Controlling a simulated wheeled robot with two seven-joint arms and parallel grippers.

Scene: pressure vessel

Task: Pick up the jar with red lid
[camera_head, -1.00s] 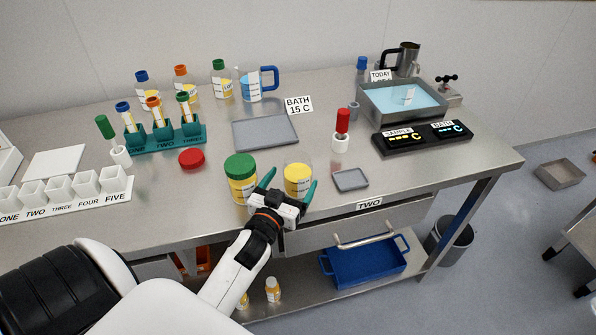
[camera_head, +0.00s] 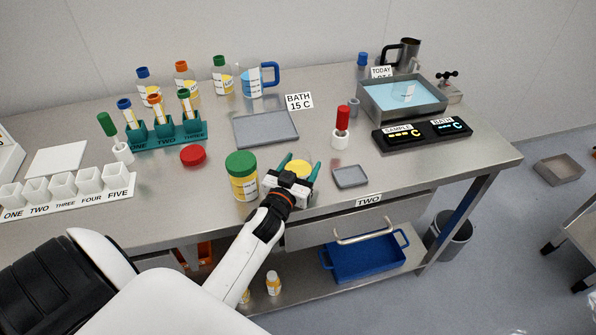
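A red lid (camera_head: 193,155) lies flat on the table by itself; no jar with a red lid on it shows. A clear jar with yellow contents (camera_head: 299,168) and no lid stands near the table's front edge. My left gripper (camera_head: 303,163) has its two green fingers on either side of this jar, close against it, and looks shut on it. The gripper body hides most of the jar's front. My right gripper is not in view.
A green-lidded yellow jar (camera_head: 242,177) stands just left of my gripper. A small grey tray (camera_head: 350,177) and a red-handled tool in a white holder (camera_head: 341,130) are to the right. A larger grey tray (camera_head: 265,129) lies behind.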

